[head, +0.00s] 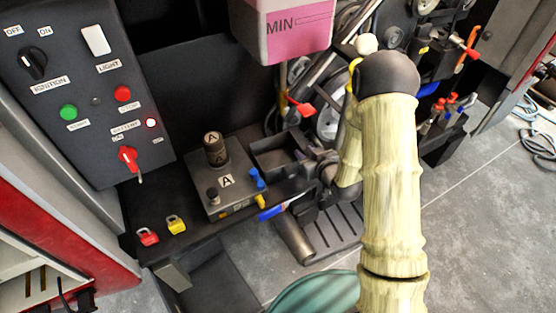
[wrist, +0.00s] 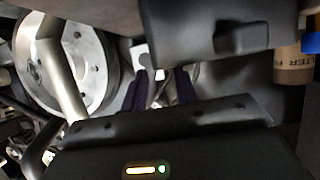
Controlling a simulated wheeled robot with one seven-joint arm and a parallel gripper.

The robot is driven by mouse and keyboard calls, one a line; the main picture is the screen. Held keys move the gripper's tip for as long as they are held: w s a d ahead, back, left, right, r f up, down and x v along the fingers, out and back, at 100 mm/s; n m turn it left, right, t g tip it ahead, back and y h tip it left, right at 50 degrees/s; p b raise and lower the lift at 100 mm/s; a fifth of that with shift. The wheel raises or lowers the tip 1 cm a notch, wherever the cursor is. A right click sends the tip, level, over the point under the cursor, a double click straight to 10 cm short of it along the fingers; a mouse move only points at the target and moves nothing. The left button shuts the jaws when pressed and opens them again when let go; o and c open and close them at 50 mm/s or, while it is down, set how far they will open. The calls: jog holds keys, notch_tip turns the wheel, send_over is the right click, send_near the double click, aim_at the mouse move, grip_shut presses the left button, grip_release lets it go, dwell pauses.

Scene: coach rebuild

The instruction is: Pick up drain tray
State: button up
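No label marks the drain tray. A flat dark grooved tray (head: 345,222) lies on the floor below the bench, partly hidden by my arm. My gripper (head: 325,168) is low at the bench's right end, above and beside the grooved tray, mostly hidden by my own arm. In the wrist view my gripper (wrist: 162,88) shows two dark fingers, apart, with a gap between them. Grey parts show behind the gap; I see nothing clearly held. I cannot make out the grooved tray in the wrist view.
The bench holds an open black bin (head: 278,152), a grey box marked A (head: 225,185) and red and yellow padlocks (head: 176,224). A control panel (head: 85,85) stands left. A pink-filled tank (head: 290,30) hangs above. A wheel-like disc (wrist: 85,65) and dark block (wrist: 225,30) crowd the gripper.

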aim_at(300, 147)
jog(key=shift+p+x, duration=0.45)
jog(key=shift+x, duration=2.15)
jog(key=shift+w+d+r, duration=0.1)
jog(key=shift+r, duration=0.1)
grip_shut()
